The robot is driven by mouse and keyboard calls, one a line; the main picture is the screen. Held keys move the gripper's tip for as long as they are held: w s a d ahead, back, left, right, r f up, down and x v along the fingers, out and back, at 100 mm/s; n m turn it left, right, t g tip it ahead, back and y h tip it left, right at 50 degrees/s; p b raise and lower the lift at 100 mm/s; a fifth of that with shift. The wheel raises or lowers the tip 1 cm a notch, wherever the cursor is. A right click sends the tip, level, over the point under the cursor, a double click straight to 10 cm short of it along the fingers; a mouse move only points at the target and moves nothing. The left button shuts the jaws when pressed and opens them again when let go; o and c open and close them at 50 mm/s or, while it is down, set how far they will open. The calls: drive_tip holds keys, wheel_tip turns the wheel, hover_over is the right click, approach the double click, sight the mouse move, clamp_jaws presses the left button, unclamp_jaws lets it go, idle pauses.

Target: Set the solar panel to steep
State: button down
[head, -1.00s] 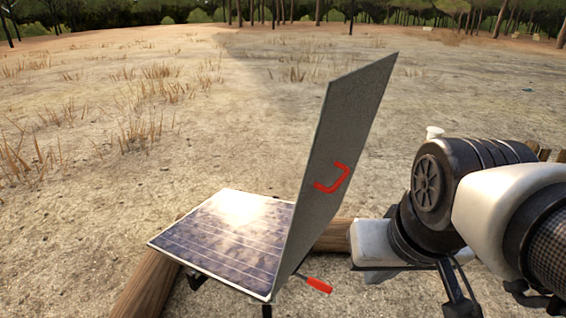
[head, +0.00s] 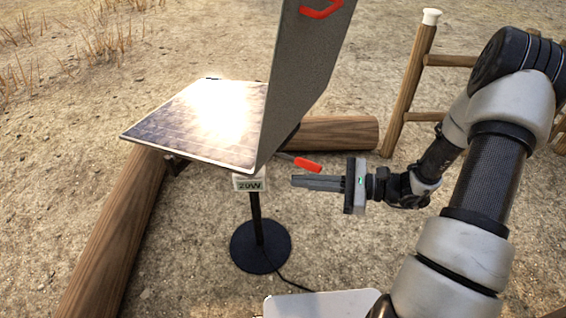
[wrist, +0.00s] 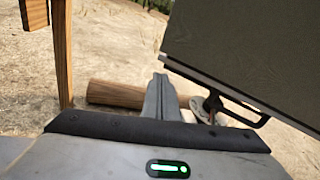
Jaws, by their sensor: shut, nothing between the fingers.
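The solar panel (head: 175,125) is a dark blue gridded sheet with bright glare, lying nearly flat on a black stand. A grey board (head: 300,75) with a red handle (head: 320,10) rises steeply at its right edge. A lever with a red grip (head: 307,165) sticks out low on the right, behind the board. My gripper (head: 293,182) is shut and empty, pointing left just below the red grip, seemingly apart from it. In the wrist view, the shut fingers (wrist: 161,95) are beside the grey board (wrist: 250,40) and a black bracket (wrist: 238,108). The red grip is not visible there.
A sign reading 20W (head: 250,184) is on the stand, above its round black base (head: 260,246). Logs lie left (head: 115,240) and behind (head: 335,133). A wooden frame (head: 408,85) stands at back right. Sandy ground is open beyond.

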drive_tip(key=w+d+f+m+t+b, duration=0.1)
drive_tip(key=w+d+f+m+t, duration=0.2)
drive_tip(key=d+f+m+t, duration=0.25)
drive_tip(key=r+x, duration=0.2)
drive_tip(key=x, duration=1)
drive_tip(key=shift+a+b, duration=0.2)
drive_tip(key=shift+b, duration=0.25)
drive_tip(key=shift+s, duration=0.1)
